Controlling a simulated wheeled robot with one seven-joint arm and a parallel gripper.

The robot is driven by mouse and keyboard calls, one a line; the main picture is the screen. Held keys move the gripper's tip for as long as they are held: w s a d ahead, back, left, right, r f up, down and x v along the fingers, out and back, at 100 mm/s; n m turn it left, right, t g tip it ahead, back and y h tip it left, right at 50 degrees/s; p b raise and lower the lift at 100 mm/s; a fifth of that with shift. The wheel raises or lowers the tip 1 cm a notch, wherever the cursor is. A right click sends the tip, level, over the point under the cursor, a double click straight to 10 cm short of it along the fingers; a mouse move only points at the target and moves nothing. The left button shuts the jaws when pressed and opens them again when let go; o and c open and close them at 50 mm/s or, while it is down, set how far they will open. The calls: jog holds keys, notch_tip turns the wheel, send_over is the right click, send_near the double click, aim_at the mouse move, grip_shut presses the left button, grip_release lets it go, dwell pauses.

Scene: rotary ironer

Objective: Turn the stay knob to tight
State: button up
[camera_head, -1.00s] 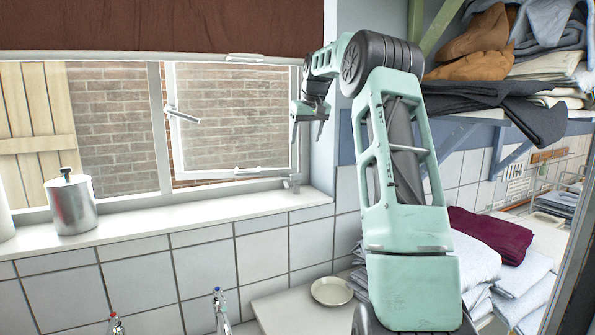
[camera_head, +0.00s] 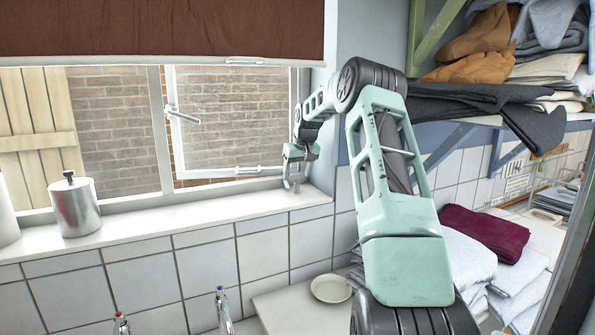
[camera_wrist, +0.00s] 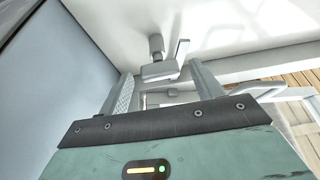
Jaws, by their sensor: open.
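The stay fitting with its knob is a small grey metal piece at the right end of the window sill. In the wrist view a short round post (camera_wrist: 156,43), a flat block (camera_wrist: 160,70) and a thin upright tab (camera_wrist: 182,50) show just past my fingertips. I cannot tell for sure which piece is the knob. My gripper (camera_head: 293,183) points down at the sill's right corner and hides most of the fitting in the head view. In the wrist view my gripper (camera_wrist: 165,82) is open, with the fitting lying between and just beyond its fingers.
The window sash (camera_head: 235,110) stands ajar, with a pale stay bar (camera_head: 248,170) along its bottom. A steel canister (camera_head: 76,208) stands on the white sill (camera_head: 170,209) at left. The wall bounds the right side. A shelf with folded cloth (camera_head: 470,100) is at right.

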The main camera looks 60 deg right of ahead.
jog(key=c, duration=1)
jog(key=m, duration=0.2)
jog(key=m+h, duration=0.1)
jog(key=shift+w+a+r+m+g+b, duration=0.1)
jog(key=shift+w+a+m+g+b, duration=0.05)
jog(key=shift+m+g+b, duration=0.25)
jog(key=m, duration=0.2)
jog(key=m+g+h+p, duration=0.1)
jog(key=m, duration=0.1)
jog(key=shift+w+m+g, duration=0.1)
jog(key=shift+m+g, duration=0.2)
jog(key=m+g+p, duration=0.1)
jog(key=m, duration=0.1)
jog(key=m+g+p, duration=0.1)
jog(key=m+p, duration=0.1)
jog(key=m, duration=0.1)
jog(key=shift+w+r, duration=0.15)
jog(key=shift+m+g+p, duration=0.7)
jog(key=shift+m+p, duration=1.05)
jog(key=shift+m, duration=0.35)
